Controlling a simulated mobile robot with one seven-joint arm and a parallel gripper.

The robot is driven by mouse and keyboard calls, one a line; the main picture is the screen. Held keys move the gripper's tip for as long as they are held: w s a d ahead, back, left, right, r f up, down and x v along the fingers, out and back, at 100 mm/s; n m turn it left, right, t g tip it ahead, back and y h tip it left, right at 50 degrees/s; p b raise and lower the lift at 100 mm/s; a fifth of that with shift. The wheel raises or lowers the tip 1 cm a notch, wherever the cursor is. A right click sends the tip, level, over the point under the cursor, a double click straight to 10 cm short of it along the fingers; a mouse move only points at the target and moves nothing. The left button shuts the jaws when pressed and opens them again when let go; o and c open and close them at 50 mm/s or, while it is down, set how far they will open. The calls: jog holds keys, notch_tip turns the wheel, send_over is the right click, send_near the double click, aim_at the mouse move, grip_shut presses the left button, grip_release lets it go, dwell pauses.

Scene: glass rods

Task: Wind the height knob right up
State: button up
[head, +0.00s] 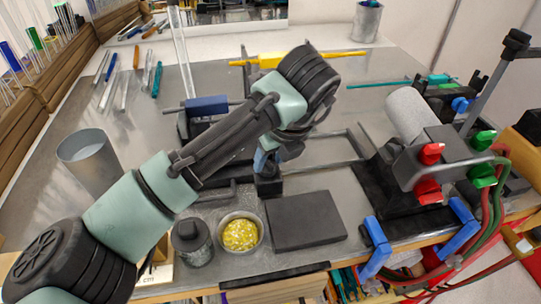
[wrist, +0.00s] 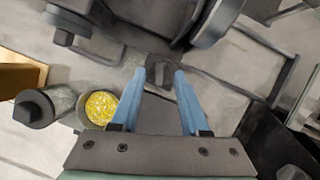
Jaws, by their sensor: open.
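My gripper (wrist: 158,72) is open, its two blue fingers pointing down at the bench. A small dark knob (wrist: 158,70) shows between and just past the fingertips in the wrist view; I take it to be the height knob. I cannot tell whether the fingers touch it. In the head view my gripper (head: 267,165) is over a dark block (head: 268,186) near the front middle of the bench, and my wrist hides part of this spot. The knob's top is not clear in the head view.
A jar with a dark lid (head: 192,243), a bowl of yellow bits (head: 240,235) and a dark flat slab (head: 305,220) lie in front. A metal cup (head: 88,158) stands left. A burner with red and green valves (head: 440,160) stands right. Glass rods stand behind.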

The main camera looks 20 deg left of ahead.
grip_shut()
jog(key=shift+r+p, duration=0.1)
jog(key=shift+p, duration=0.2)
dwell(0.3)
jog(key=n+p, duration=0.1)
jog(key=n, duration=0.1)
jog(key=n+g+p, duration=0.1)
jog(key=p, duration=0.1)
jog(key=shift+w+d+r+n+y, duration=0.15)
jog(key=shift+n+y, duration=0.25)
jog(key=n+g+p, duration=0.1)
jog(key=n+p, duration=0.1)
jog(key=n+g+p, duration=0.1)
jog(key=n+p, duration=0.1)
jog(key=shift+w+n, duration=0.2)
jog(key=shift+n, duration=0.1)
jog(key=n, duration=0.1)
jog(key=n+g, duration=0.1)
jog(key=n, duration=0.1)
jog(key=shift+w+f+g+p, duration=0.2)
jog(key=shift+f+g+p, duration=0.05)
jog(key=shift+g+p, duration=0.05)
jog(key=shift+w+n+g+h+b, duration=0.1)
jog(key=shift+n+g+h+b, duration=0.35)
jog(key=shift+n, duration=1.35)
jog(key=shift+a+n, duration=0.2)
jog(key=shift+n, duration=0.1)
